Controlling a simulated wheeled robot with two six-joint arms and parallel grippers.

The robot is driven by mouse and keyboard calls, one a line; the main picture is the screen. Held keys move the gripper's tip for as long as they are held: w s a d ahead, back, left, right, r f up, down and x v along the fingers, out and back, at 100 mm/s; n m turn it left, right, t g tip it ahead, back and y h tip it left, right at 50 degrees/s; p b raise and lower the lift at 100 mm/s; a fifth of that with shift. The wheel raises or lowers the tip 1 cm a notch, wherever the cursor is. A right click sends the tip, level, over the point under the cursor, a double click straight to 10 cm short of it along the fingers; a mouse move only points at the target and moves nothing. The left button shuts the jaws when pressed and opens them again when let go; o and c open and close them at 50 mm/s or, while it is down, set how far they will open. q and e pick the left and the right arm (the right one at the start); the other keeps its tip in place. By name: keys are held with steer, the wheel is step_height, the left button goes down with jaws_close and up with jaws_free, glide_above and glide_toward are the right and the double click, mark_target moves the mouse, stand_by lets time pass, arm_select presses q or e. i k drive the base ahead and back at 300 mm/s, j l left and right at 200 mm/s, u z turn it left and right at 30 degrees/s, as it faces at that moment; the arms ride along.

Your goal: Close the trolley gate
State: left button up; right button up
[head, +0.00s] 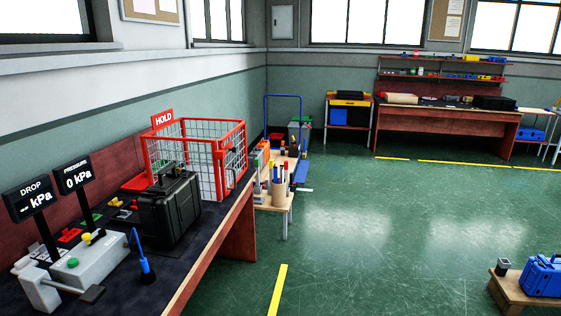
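A trolley-like frame with a tall blue handle (284,96) stands past the far end of the left workbench. Its lower part is mostly hidden behind boxes and a small table, and I cannot make out a gate on it. A red-framed wire cage (208,133) with a red HOLD sign (162,119) stands at the far end of the workbench. It has a red upright panel at its front right; I cannot tell whether this is a gate or how it stands. Neither of my grippers is in view.
The left workbench (200,232) holds a black case (168,212), a pressure device (92,258) and a blue-handled tool (143,262). A small wooden table (264,206) carries tools. A blue case (541,276) sits low at right. The green floor is clear in the middle.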

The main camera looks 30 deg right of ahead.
mark_target(300, 174)
steer(key=i+l+z, duration=0.35)
steer(key=i+l, duration=0.15)
steer(key=i+l+z, duration=0.35)
steer(key=i, duration=0.15)
steer(key=i+l+z, duration=0.2)
steer(key=i+z, duration=0.15)
steer(key=i, duration=0.2)
steer(key=i+z, duration=0.3)
steer(key=i, duration=2)
steer(key=i+l+u, duration=0.15)
steer(key=i, duration=0.4)
steer(key=i+l+u, duration=0.15)
steer(key=i, duration=0.4)
steer(key=i+l+u, duration=0.15)
steer(key=i, duration=0.4)
